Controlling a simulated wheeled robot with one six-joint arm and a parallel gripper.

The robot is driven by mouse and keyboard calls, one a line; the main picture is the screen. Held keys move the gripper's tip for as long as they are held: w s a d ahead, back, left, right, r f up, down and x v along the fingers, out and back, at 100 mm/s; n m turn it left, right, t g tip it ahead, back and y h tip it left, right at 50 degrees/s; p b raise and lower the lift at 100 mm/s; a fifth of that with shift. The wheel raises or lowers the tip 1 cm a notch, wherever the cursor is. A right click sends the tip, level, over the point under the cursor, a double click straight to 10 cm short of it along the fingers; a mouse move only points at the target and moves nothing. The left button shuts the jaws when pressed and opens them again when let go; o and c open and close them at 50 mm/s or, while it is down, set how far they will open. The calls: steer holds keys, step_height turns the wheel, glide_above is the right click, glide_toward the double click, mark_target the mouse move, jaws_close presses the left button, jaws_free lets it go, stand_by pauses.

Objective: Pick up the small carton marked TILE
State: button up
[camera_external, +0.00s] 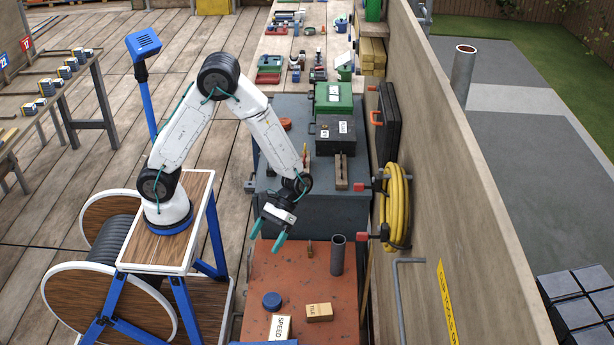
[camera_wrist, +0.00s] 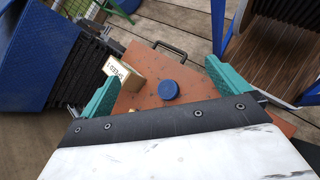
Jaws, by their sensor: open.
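The small tan carton marked TILE (camera_external: 319,312) lies on the rust-red table top (camera_external: 285,275) at the front, right of a blue round lid (camera_external: 272,301). My gripper (camera_external: 267,237) hangs above the far edge of that table, behind and left of the carton, apart from it. Its two teal fingers are spread, with nothing between them. In the wrist view my gripper (camera_wrist: 162,72) shows the blue lid (camera_wrist: 169,90) between and beyond its fingers.
A carton marked SPEED (camera_external: 280,327) stands near the lid and also shows in the wrist view (camera_wrist: 116,69). A dark upright tube (camera_external: 338,255) stands behind the TILE carton.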

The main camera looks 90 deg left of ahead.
mark_target(319, 307)
steer(key=w+d+f+n+t+h, duration=0.1)
steer(key=w+f+n, duration=0.1)
steer(key=f, duration=0.3)
steer(key=w+d+f+n+t+h, duration=0.1)
steer(key=w+d+f+n, duration=0.1)
steer(key=f, duration=0.4)
steer(key=w+d+f+n+t+h, duration=0.1)
steer(key=w+f+n+t+h, duration=0.1)
steer(key=w+f+n, duration=0.2)
steer(key=shift+w+d+f, duration=0.15)
steer(key=shift+w+f, duration=0.1)
steer(key=shift+f, duration=0.45)
steer(key=shift+w+d+f+n+t+h, duration=0.15)
steer(key=shift+w+f+n+t+h, duration=0.15)
steer(key=shift+w+f+n+t, duration=0.55)
steer(key=w, duration=0.2)
steer(key=w+n+t, duration=0.2)
steer(key=w, duration=0.1)
steer(key=shift+w+f+t, duration=0.25)
steer(key=shift+w+f, duration=0.1)
steer(key=shift+n, duration=0.25)
steer(key=x, duration=0.7)
steer(key=shift+w+d+r, duration=0.15)
steer(key=shift+d+r, duration=0.05)
steer(key=shift+d, duration=0.2)
steer(key=c, duration=1)
